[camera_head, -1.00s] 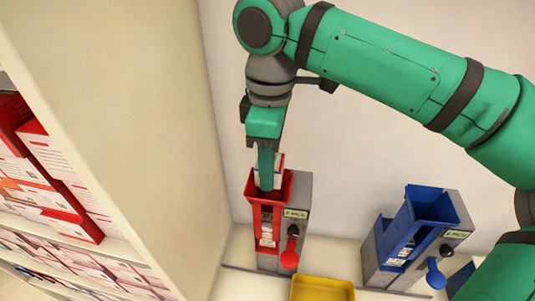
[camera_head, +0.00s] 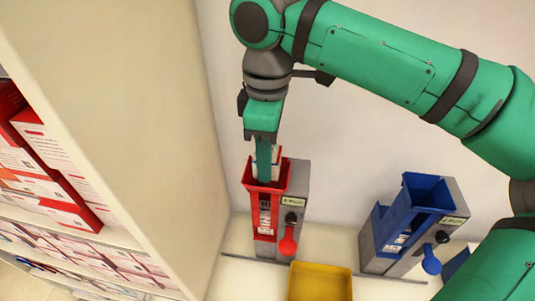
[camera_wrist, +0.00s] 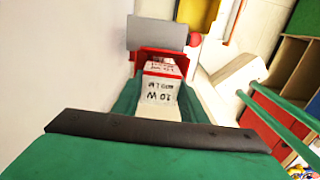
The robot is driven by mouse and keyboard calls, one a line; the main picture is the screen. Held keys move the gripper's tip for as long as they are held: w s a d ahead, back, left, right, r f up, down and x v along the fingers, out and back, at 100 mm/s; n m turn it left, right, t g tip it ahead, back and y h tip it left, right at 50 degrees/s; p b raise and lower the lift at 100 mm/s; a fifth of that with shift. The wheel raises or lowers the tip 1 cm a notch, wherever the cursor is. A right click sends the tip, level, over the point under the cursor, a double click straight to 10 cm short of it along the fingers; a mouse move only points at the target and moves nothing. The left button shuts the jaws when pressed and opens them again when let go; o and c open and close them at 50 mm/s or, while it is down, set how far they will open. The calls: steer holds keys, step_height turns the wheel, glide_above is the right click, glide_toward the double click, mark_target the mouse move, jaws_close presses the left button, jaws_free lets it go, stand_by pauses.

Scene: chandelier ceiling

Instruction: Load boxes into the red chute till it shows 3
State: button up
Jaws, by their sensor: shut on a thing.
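The red chute (camera_head: 265,212) stands on the pale counter against the wall, with a funnel mouth on top and a front slot where boxes show. Its small display (camera_head: 293,201) is too small to read surely. My gripper (camera_head: 264,172) points down at the mouth of the red chute. It is shut on a white and red box (camera_head: 277,165), which is partly hidden by the fingers and the funnel. In the wrist view the held box (camera_wrist: 160,92) shows dark print, with the red chute (camera_wrist: 148,54) just beyond it.
A blue chute (camera_head: 415,215) with a lever stands to the right. A yellow tray (camera_head: 320,284) sits in front, between them. A shelf (camera_head: 110,135) with several red and white boxes (camera_head: 45,165) fills the left. The red chute has a red lever (camera_head: 287,243).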

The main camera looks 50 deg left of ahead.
steer(key=shift+f, duration=0.85)
steer(key=o, duration=1)
steer(key=shift+r, duration=0.15)
steer(key=shift+o, duration=0.5)
steer(key=shift+r, duration=3.9)
